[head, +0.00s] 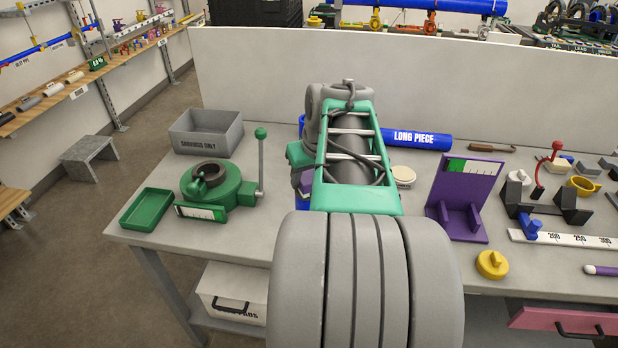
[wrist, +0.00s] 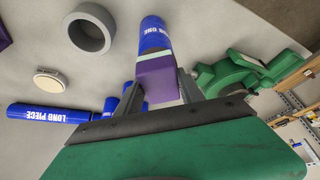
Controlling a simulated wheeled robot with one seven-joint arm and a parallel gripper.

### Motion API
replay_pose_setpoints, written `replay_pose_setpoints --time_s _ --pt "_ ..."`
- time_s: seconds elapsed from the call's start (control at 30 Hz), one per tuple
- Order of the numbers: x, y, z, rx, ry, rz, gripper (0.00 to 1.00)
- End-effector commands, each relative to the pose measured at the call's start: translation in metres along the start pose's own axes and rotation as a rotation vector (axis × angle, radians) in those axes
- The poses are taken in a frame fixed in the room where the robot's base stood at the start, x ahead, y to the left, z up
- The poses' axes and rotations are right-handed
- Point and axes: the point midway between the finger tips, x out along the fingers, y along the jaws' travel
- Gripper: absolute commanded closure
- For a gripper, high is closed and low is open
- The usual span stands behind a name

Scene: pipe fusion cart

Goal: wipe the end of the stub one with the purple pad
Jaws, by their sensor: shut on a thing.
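My gripper (wrist: 160,92) is shut on the purple pad (wrist: 156,80) in the wrist view. Stub one (wrist: 154,35), a blue pipe piece with white lettering partly reading "ONE", lies just beyond the pad. A pale strip (wrist: 157,57) on the pad's far side meets the near end of the stub in the picture. I cannot tell whether they touch, and that end is hidden. In the head view my arm covers the gripper; only a purple patch (head: 306,181) and a blue patch (head: 303,201) show beside it.
The blue long piece (head: 415,140) lies behind my arm. A green clamp machine (head: 226,187) with an upright lever stands left, near a green tray (head: 146,209) and grey bin (head: 206,133). A purple stand (head: 462,195) is right. The wrist view shows a grey ring (wrist: 90,9).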

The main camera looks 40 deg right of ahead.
Motion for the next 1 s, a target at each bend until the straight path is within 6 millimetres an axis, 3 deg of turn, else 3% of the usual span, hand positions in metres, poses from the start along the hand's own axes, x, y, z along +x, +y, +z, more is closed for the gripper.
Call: replay_pose_setpoints --time_s 0.27,1.0 --pt "-0.006 0.000 -0.003 0.000 0.003 0.001 0.87" --pt "-0.068 0.001 -0.029 0.000 0.005 0.002 0.87"
